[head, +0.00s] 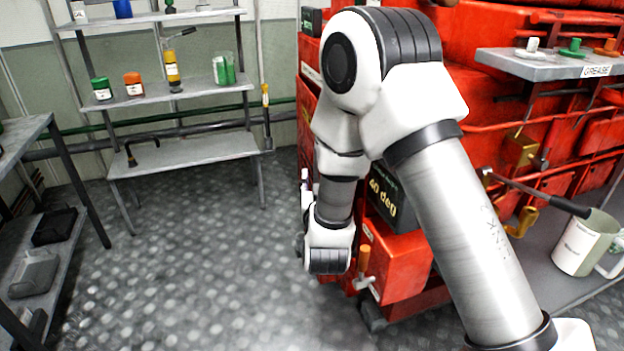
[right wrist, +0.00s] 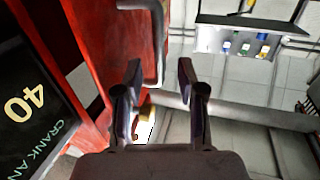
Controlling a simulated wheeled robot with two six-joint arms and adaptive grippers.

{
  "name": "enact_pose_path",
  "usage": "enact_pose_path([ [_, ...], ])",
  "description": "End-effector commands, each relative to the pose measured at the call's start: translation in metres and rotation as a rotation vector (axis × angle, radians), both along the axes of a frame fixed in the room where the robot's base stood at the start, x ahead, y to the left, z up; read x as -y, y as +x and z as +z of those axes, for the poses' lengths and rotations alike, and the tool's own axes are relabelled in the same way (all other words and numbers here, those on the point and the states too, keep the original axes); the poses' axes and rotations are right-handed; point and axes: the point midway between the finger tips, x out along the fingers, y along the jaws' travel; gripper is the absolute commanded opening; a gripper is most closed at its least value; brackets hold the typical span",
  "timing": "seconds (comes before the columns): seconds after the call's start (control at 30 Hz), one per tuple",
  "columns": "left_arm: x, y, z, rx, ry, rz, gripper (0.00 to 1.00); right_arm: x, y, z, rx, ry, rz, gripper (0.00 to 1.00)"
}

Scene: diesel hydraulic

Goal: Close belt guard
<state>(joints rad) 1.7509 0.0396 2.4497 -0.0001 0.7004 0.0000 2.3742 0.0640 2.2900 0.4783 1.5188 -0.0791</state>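In the right wrist view a red panel (right wrist: 98,40) on the engine's side carries a grey bar handle (right wrist: 156,45); I take this panel to be the belt guard, but cannot be sure. My right gripper (right wrist: 160,78) is open, its two fingers apart, and the handle's lower end shows between and beyond the fingertips. I cannot tell whether a finger touches it. In the head view my right arm crosses the middle and hides the panel, the handle and most of this gripper. My left gripper is not in view.
A dark "40 deg" display (head: 388,200) sits on the red engine behind my arm. An orange-handled valve (head: 365,262) is below it. A grey shelf (head: 520,66) and a pale jug (head: 587,243) are at right. The floor (head: 200,270) at left is clear.

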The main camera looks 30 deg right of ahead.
Motion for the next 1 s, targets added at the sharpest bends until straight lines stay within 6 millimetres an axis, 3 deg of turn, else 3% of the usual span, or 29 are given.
enact_pose_path([
  [0.3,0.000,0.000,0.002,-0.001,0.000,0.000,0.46,0.028,0.048,0.001,0.001,0.002,0.000,0.39],
  [0.57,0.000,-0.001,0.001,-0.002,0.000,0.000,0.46,0.030,0.053,0.001,-0.001,0.000,0.002,0.39],
  [0.6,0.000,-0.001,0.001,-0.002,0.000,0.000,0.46,0.030,0.053,0.000,-0.001,0.000,0.002,0.36],
  [0.7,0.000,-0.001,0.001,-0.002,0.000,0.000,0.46,0.030,0.053,0.000,-0.001,0.000,0.002,0.00],
  [1.0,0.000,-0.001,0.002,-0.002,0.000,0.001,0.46,0.030,0.053,0.001,-0.001,0.001,0.002,0.00],
])
